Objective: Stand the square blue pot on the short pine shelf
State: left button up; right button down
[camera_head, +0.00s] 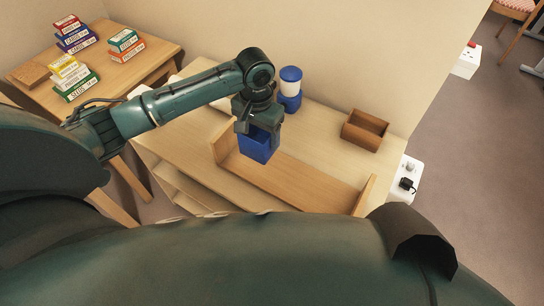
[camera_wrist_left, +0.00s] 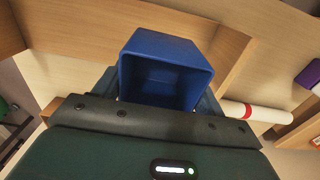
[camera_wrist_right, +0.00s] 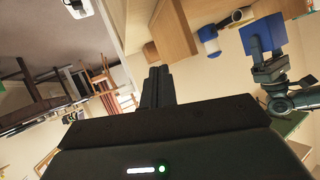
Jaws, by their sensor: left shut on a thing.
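The square blue pot (camera_head: 256,150) hangs from my left gripper (camera_head: 257,127), which is shut on it. The left wrist view looks into the empty, open pot (camera_wrist_left: 165,78). The short pine shelf (camera_head: 300,184) is a long board with raised ends on the desk. In the head view the pot overlaps the shelf's left part; I cannot tell its exact height above the board. The shelf's end panel (camera_wrist_left: 231,48) shows beside the pot in the left wrist view. My right gripper (camera_wrist_right: 158,72) looks shut and empty, away from the pot (camera_wrist_right: 262,38).
A blue and white canister (camera_head: 290,88) stands behind the pot. An open wooden box (camera_head: 364,130) stands at the desk's back right. A white device (camera_head: 407,178) is beyond the desk's right end. Several boxes (camera_head: 76,77) lie on the left table. The shelf's middle is clear.

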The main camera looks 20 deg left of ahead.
pick_arm(q)
notch_tip(320, 180, down, 7)
jog(key=shift+r+b, duration=0.2)
jog(key=shift+b, duration=0.3)
jog(key=shift+r, duration=0.1)
jog(key=o, duration=1)
notch_tip(320, 180, up, 12)
jog(key=p, duration=0.2)
